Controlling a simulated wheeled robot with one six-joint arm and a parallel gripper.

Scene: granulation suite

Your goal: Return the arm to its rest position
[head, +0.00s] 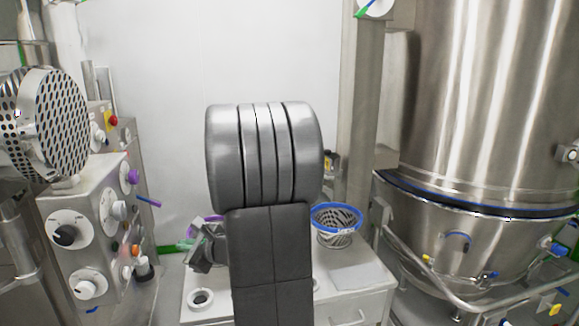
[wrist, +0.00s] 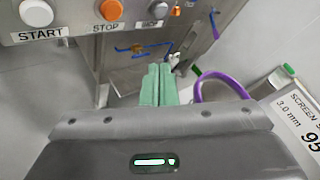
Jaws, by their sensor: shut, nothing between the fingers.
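My gripper (wrist: 157,82) shows in the wrist view as two green fingers side by side, shut with nothing between them. In the head view my arm stands upright in the middle and hides much of the cabinet behind it. There my gripper (head: 182,245) shows only in part, to the left of the arm, with its green fingers pointing left above the cabinet's left side.
A white cabinet (head: 362,278) bears a blue-rimmed mesh basket (head: 337,222) and a white ring (head: 200,299). A control panel (head: 84,226) stands left, a large steel vessel (head: 470,110) right. In the wrist view, a purple loop (wrist: 222,76) and START/STOP buttons (wrist: 110,10) are near the fingers.

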